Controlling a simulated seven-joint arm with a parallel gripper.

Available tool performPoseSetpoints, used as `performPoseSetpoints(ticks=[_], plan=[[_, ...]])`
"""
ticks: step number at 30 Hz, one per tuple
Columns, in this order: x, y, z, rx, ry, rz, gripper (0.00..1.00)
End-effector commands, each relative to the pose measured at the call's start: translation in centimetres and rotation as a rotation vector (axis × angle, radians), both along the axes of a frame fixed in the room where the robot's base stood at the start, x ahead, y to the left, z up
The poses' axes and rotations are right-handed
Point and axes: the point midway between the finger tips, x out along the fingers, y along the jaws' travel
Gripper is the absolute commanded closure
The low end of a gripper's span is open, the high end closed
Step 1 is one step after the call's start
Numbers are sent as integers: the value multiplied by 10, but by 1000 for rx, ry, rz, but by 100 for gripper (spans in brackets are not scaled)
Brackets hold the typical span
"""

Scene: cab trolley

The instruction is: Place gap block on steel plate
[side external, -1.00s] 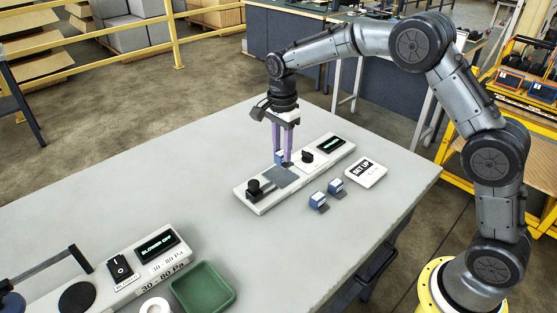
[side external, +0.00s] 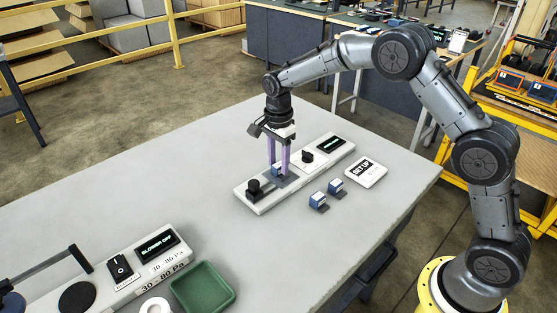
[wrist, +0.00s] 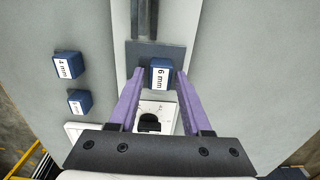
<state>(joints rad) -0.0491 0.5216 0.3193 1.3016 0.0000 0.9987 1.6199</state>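The gap block (wrist: 161,75), blue with a white face marked "6 mm", is between the purple fingertips of my gripper (wrist: 160,76) in the wrist view. The dark grey steel plate (wrist: 174,51) lies under the block on the long white fixture. In the side view my gripper (side external: 278,172) points down at the plate (side external: 291,180), and the blue block (side external: 275,171) shows partly between the fingers. I cannot tell whether the block touches the plate.
Two other blue blocks (side external: 318,201) (side external: 336,187) stand on the table beside the fixture (side external: 262,208).

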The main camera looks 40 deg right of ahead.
Motion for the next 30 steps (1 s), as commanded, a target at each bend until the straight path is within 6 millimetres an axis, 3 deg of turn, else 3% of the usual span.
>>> performPoseSetpoints(ticks=[2, 14, 30], plan=[[0, 0, 0, 0, 0, 0, 36], [0, 0, 7, 0, -1, 0, 36], [0, 0, 105, 0, -2, 0, 36]])
